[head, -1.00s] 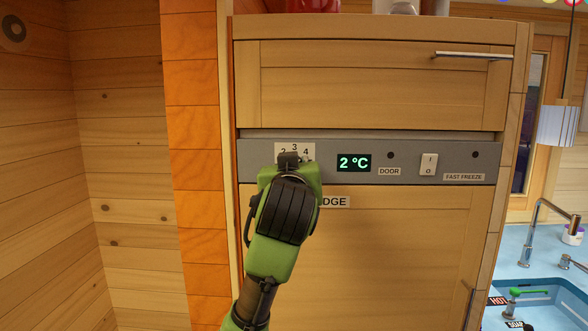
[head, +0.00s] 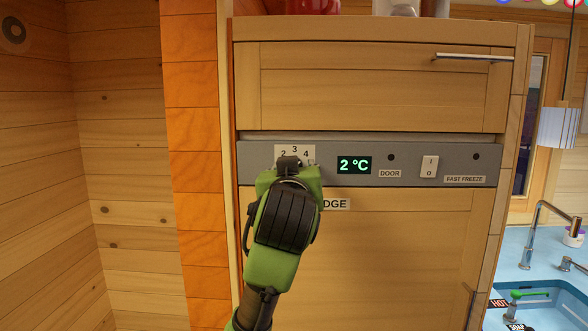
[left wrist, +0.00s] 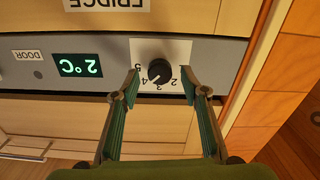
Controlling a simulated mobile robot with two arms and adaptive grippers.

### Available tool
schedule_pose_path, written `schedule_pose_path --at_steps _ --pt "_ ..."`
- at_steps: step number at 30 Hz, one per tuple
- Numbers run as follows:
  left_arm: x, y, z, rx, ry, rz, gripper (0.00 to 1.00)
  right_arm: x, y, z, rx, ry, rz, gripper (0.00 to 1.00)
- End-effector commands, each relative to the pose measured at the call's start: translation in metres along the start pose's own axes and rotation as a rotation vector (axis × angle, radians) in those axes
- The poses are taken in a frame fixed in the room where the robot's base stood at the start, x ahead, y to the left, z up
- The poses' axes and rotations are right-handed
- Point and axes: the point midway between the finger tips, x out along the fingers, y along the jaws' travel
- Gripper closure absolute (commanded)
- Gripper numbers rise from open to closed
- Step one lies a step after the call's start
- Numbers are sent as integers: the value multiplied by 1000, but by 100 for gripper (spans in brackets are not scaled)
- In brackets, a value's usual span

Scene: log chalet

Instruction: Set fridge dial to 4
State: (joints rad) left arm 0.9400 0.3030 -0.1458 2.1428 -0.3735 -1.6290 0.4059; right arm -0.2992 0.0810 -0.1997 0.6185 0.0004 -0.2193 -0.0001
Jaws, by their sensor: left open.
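The fridge dial (left wrist: 160,71) is a small round black knob on a white plate numbered 1 to 5, upside down in the left wrist view. Its white mark seems to point to the lower left there, near 4; the exact setting is hard to tell. My left gripper (left wrist: 160,76) is open, one finger on each side of the dial, with gaps to it. In the head view my left gripper (head: 288,165) hides the dial; the plate (head: 294,150) shows 2, 3 and 4 above it. The display (head: 354,165) reads 2 °C. My right gripper is not in view.
The grey control panel (head: 325,178) also bears a DOOR light (head: 391,157), a white rocker switch (head: 429,167) and a FAST FREEZE light (head: 476,157). A drawer handle (head: 473,57) juts out above. A sink (head: 540,292) is at the lower right.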

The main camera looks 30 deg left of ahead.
Motion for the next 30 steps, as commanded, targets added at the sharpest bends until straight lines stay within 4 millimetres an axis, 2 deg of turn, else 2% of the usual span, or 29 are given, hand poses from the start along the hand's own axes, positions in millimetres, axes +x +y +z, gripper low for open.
schedule_pose_path --at_steps 9,15,20,30 --pt "-67 1 0 -4 2 5 59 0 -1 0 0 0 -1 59" --pt "-95 0 1 -1 0 2 59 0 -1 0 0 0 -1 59" --pt "-102 0 1 -2 -2 1 59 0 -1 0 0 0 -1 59" --pt "-102 0 1 -1 -2 0 59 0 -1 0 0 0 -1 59"
